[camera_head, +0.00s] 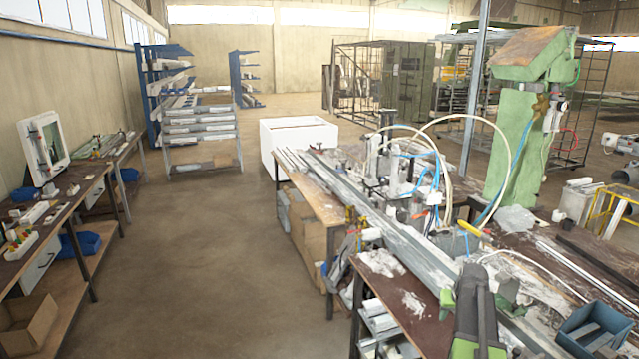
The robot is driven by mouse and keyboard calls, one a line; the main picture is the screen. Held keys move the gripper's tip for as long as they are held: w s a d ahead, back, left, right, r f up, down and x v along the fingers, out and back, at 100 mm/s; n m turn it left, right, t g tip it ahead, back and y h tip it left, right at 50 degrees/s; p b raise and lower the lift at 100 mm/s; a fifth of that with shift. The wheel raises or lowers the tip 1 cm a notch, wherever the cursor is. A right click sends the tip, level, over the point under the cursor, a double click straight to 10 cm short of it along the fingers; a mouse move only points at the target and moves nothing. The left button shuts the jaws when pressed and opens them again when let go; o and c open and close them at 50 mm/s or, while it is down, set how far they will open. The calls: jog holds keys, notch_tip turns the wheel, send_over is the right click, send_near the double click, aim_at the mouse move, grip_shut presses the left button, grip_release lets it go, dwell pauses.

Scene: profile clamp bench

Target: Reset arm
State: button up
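My gripper is not recognisable in the head view, and I see no fingertips. A dark grey and green long object (475,310) stands at the bottom edge, right of centre, in front of the bench. I cannot tell whether it is a tool or part of my arm. The clamp bench (432,322) runs from the lower right towards the middle of the view. Long metal profiles (400,240) lie along it. A clamp machine (385,165) with white and blue hoses stands on its far part.
A blue-grey bin (592,332) sits at the lower right. A tall green machine (515,140) stands behind the bench. A side table (85,187) lines the left wall. A white box (298,133) stands beyond the bench. The floor (205,260) between is clear.

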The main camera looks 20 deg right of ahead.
jog(key=w+a+f+n+y+b, duration=0.1)
jog(key=w+a+f+n+b, duration=0.1)
jog(key=a, duration=0.8)
jog(key=w+a+f+n+b, duration=0.1)
jog(key=a+f, duration=0.2)
jog(key=a, duration=0.7)
jog(key=w+a+f+n+y+b, duration=0.1)
jog(key=w+a+f+n+b, duration=0.1)
jog(key=a, duration=0.8)
jog(key=s+a+f+n+g+b, duration=0.1)
jog(key=s+a+f, duration=0.1)
jog(key=a, duration=0.4)
jog(key=s+a+f+g+b, duration=0.1)
jog(key=s+a+b, duration=0.15)
jog(key=a, duration=0.45)
jog(key=s+a+m+g+p, duration=0.1)
jog(key=s+g, duration=0.1)
jog(key=s, duration=0.6)
jog(key=shift+a+f, duration=0.15)
jog(key=shift+a, duration=0.2)
jog(key=shift+s+d, duration=0.1)
